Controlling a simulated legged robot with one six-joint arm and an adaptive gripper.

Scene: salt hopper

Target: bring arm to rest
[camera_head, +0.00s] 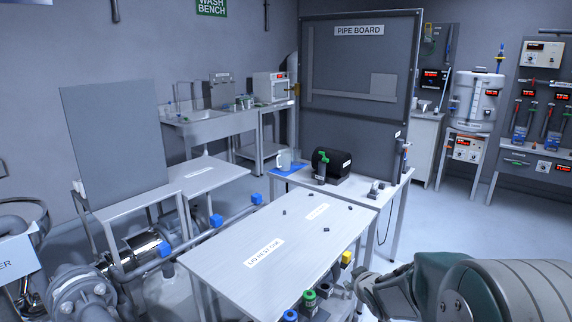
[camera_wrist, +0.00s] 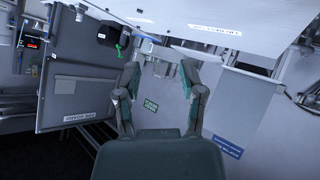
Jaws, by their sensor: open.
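My arm (camera_head: 470,292) shows at the lower right of the head view, in front of the right end of the near bench. My gripper (camera_wrist: 160,75) shows in the wrist view with its two green-grey fingers spread apart and nothing between them. Its fingertips cannot be made out in the head view. The wrist view is turned over, with the pipe board (camera_wrist: 85,92) at its left and a pale tabletop (camera_wrist: 265,28) across its upper right.
The near bench (camera_head: 225,277) has a label and a few small dark pieces. Blue-capped pipes run left. Floor (camera_head: 455,215) is free at the right.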

